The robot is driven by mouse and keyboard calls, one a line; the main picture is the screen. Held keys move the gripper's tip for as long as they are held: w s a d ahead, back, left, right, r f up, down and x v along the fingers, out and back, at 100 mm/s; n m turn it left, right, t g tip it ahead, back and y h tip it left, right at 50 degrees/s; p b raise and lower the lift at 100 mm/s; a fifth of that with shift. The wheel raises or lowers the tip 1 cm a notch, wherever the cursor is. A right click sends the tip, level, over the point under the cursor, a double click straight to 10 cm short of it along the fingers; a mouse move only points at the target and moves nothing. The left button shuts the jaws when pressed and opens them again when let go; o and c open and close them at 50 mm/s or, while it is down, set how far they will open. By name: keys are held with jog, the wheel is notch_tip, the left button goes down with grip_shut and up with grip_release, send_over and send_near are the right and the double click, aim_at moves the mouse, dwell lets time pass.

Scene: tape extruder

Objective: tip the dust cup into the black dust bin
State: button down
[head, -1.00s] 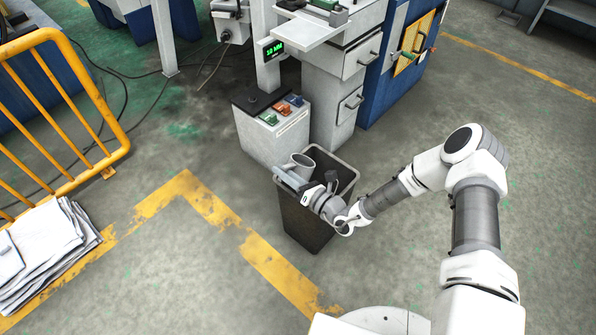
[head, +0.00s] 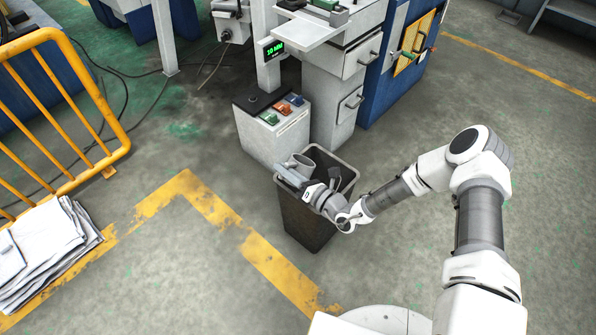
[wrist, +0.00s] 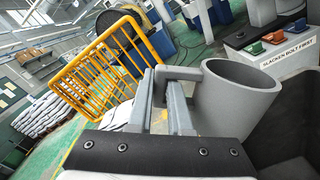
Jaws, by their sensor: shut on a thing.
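The grey dust cup (head: 301,162) is at the mouth of the black dust bin (head: 311,219), over its left part. In the wrist view the cup (wrist: 232,98) shows its round open mouth, and it is tilted in the picture. My gripper (head: 289,172) is shut on the cup's handle; its two fingers (wrist: 168,98) close around the handle in the wrist view. The cup's inside bottom is hidden, so I cannot tell whether dust is in it. The bin's dark inside (wrist: 294,135) shows at the right of the wrist view.
A yellow railing (head: 75,110) and a stack of white sacks (head: 45,253) are at the left. The floor in front of the bin is clear.

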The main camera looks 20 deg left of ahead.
jog(key=shift+w+d+r+m, duration=0.15)
jog(key=shift+w+r+m, duration=0.2)
jog(key=shift+m, duration=0.45)
jog(key=shift+w+d+r+m, duration=0.2)
jog(key=shift+w+m, duration=0.1)
jog(key=shift+m, duration=0.15)
jog(key=shift+w+d+r+m, duration=0.15)
jog(key=shift+w+m, duration=0.15)
jog(key=shift+m, duration=0.15)
jog(key=shift+a+p, duration=0.1)
jog(key=shift+p, duration=0.2)
jog(key=shift+w+d+r+m, duration=0.25)
jog(key=shift+w+r+m, duration=0.15)
jog(key=shift+w+m, duration=0.4)
jog(key=shift+s, duration=0.15)
dwell(0.5)
jog(key=shift+s+a+f+n+p, duration=0.15)
jog(key=shift+s+n+p, duration=0.2)
jog(key=shift+n, duration=0.05)
jog(key=shift+s+a+f+n+p, duration=0.1)
jog(key=shift+s+a+n+p, duration=0.05)
jog(key=shift+s+n+p, duration=0.2)
jog(key=n, duration=0.1)
jog(key=s+f+n+p, duration=0.1)
jog(key=n, duration=0.1)
jog(key=shift+s+a+f, duration=0.15)
jog(key=shift+s+a, duration=0.15)
